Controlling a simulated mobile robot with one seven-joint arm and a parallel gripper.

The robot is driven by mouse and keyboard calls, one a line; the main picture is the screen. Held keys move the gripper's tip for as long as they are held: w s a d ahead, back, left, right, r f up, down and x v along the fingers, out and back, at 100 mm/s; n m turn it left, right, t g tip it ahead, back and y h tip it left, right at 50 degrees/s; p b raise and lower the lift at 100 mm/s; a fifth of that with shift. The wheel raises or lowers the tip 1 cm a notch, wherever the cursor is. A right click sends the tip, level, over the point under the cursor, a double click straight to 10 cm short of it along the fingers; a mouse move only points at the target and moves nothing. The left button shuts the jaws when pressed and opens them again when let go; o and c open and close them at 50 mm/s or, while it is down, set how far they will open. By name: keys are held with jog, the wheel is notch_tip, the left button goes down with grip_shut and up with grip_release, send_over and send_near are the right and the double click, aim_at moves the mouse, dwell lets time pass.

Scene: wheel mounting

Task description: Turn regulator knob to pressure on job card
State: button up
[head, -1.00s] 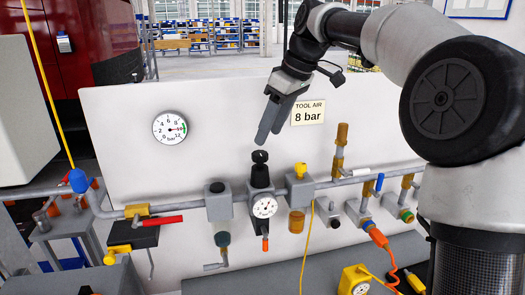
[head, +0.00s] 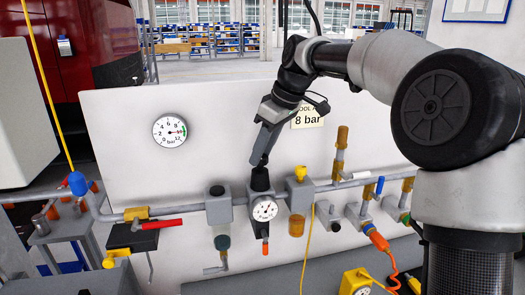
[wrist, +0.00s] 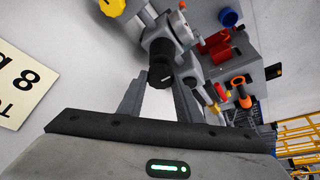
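The regulator's black knob (head: 260,179) stands upright on top of the grey regulator, above its round white gauge (head: 264,209). My gripper (head: 258,162) points down at the top of the knob. In the wrist view my gripper (wrist: 158,98) is open, with the black knob (wrist: 161,76) in line with the gap between the fingers; I cannot tell whether they touch it. The job card (head: 308,119) on the panel reads 8 bar, its upper left hidden by my arm. The large bar gauge (head: 170,131) has its needle pointing right, near the green band.
A yellow-topped unit (head: 299,187) stands close right of the regulator, and a grey filter unit (head: 217,205) stands close left. A red-handled valve (head: 157,222) sits further left on the pipe. The white panel (head: 220,130) behind is clear left of my gripper.

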jog(key=shift+m, duration=0.3)
jog(key=m, duration=0.1)
jog(key=m+t+h, duration=0.1)
jog(key=m, duration=0.3)
jog(key=shift+s+a+t+h, duration=0.15)
jog(key=shift+a+t+h, duration=0.15)
jog(key=shift+t, duration=0.1)
jog(key=m+h, duration=0.1)
jog(key=m, duration=0.2)
jog(key=m+h+p, duration=0.1)
jog(key=m, duration=0.1)
jog(key=shift+m+t, duration=0.3)
jog(key=shift+m, duration=0.1)
jog(key=o, duration=1)
jog(key=shift+o, duration=0.2)
jog(key=p+v, duration=0.1)
jog(key=v, duration=1.6)
jog(key=shift+a+r, duration=0.25)
